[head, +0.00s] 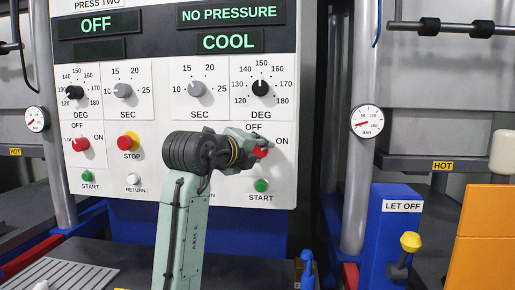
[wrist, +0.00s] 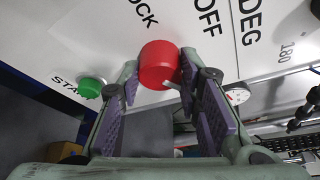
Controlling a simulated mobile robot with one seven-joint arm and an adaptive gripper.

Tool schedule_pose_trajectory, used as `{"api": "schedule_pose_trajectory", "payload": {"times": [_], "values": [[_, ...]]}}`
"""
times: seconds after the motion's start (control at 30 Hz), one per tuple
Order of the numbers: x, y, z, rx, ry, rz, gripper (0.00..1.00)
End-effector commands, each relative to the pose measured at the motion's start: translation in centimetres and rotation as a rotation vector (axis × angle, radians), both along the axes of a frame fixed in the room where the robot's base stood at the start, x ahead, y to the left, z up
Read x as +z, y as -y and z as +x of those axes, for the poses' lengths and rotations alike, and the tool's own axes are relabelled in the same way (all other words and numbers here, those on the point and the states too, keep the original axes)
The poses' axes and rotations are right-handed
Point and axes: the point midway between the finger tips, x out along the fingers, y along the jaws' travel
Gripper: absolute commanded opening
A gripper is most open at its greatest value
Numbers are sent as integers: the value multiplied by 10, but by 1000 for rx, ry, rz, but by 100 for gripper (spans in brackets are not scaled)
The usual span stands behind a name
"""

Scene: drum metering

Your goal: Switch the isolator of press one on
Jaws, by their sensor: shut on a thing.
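The right half of the control panel (head: 275,185) has a red isolator knob (head: 261,151) between the words OFF and ON. My gripper (head: 250,150) reaches it from the left and partly covers it. In the wrist view the red knob (wrist: 158,62) sits between the fingertips of my gripper (wrist: 160,76), which is shut on it. A small white mark shows at the knob's lower right edge there. The displays above read NO PRESSURE and COOL (head: 231,42).
A green START button (head: 261,185) is just below the held knob. On the left half, under PRESS TWO and OFF, are another red isolator knob (head: 81,144) and a red STOP button (head: 129,141). A pipe with a gauge (head: 367,121) stands right of the panel.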

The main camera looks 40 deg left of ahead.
Motion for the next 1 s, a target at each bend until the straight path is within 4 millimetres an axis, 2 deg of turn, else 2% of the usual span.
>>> {"api": "schedule_pose_trajectory", "payload": {"times": [0.33,0.87,0.9,1.0], "values": [[1,1,0,0,-72,118,4],[0,1,0,0,-85,138,4],[0,1,0,0,-85,138,33],[0,1,0,0,-84,137,39]]}}
